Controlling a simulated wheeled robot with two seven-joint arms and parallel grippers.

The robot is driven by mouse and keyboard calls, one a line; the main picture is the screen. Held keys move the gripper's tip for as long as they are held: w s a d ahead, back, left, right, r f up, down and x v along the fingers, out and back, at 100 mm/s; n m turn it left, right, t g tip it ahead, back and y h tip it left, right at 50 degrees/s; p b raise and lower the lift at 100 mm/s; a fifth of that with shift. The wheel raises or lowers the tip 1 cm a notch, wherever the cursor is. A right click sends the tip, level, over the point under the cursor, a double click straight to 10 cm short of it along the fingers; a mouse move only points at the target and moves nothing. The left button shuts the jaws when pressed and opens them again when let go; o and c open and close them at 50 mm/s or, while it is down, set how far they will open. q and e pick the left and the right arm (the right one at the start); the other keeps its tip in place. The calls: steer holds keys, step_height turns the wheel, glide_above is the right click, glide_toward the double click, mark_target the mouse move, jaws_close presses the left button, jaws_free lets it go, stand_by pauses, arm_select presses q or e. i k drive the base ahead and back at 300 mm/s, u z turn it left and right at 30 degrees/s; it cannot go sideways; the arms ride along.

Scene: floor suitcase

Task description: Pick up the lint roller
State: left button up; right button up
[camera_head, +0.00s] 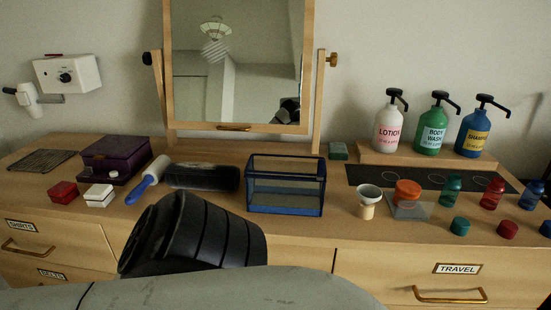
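The lint roller (148,180) lies on the wooden dresser top, left of centre in the head view. It has a white roller pointing up and to the right and a blue handle pointing down and to the left, towards the front edge. It lies between small white boxes on its left and a dark case on its right. A black ribbed part and a grey link of my own arm fill the lower middle, in front of the dresser. I see no fingers of either gripper, and nothing is touching the roller.
Close to the roller are a purple box (115,158), white boxes (99,195), a red box (63,192) and the dark case (202,177). A blue mesh basket (286,185) stands right of the case. A mirror (238,70) rises behind. Pump bottles (389,129) stand at right.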

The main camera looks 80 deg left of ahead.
mark_target(150, 177)
steer(key=u, duration=4.35)
steer(key=k, duration=1.25)
steer(key=u, duration=1.3)
steer(key=i, duration=1)
steer(key=z, duration=0.8)
steer(key=i, duration=1.05)
steer(key=z, duration=1.15)
